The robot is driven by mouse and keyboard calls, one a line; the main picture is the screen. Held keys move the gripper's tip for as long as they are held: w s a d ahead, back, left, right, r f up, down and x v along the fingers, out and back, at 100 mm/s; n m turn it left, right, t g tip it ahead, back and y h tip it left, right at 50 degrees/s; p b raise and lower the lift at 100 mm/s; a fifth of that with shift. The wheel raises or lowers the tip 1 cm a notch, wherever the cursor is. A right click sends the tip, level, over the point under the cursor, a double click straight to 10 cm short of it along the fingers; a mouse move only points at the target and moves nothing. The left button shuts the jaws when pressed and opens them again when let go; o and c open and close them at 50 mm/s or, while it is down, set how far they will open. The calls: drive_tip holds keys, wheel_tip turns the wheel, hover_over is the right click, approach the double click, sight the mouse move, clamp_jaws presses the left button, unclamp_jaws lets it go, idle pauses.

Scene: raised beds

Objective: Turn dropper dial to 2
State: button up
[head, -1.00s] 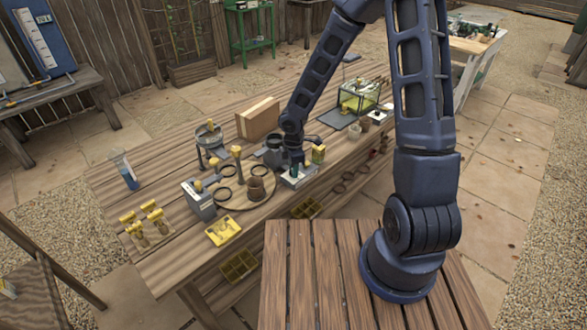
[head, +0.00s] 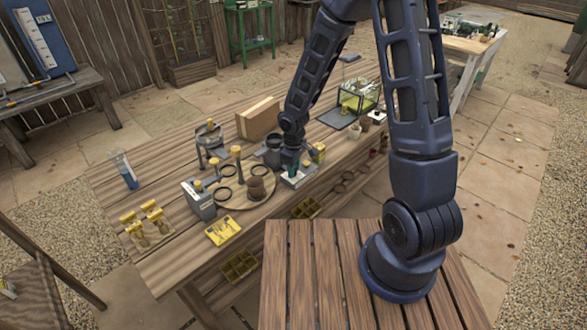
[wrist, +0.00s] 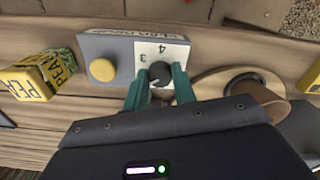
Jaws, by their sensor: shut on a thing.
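The dropper (wrist: 110,47) is a grey block on the wooden bench with a yellow button (wrist: 102,70) and a white dial plate (wrist: 165,48). Its dark round dial (wrist: 160,72) sits between the teal fingertips of my gripper (wrist: 159,84), which is shut on it. The numerals 3 and 4 show beside the dial, turned in the picture. The other numerals are hidden by my fingers, and I cannot tell which number the dial points to. In the head view my gripper (head: 291,164) is down at the dropper (head: 300,177), which it partly covers.
A yellow PEA packet (wrist: 40,76) stands left of the dropper in the wrist view. A round wooden board (head: 240,203) with rings and a brown pot (head: 256,187) lies left of my gripper in the head view. A glass case (head: 358,95) stands further back.

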drive_tip(key=shift+m, duration=0.3)
drive_tip(key=o, duration=1)
wheel_tip(320, 180, up, 11)
drive_tip(key=shift+f, duration=0.1)
idle(0.5)
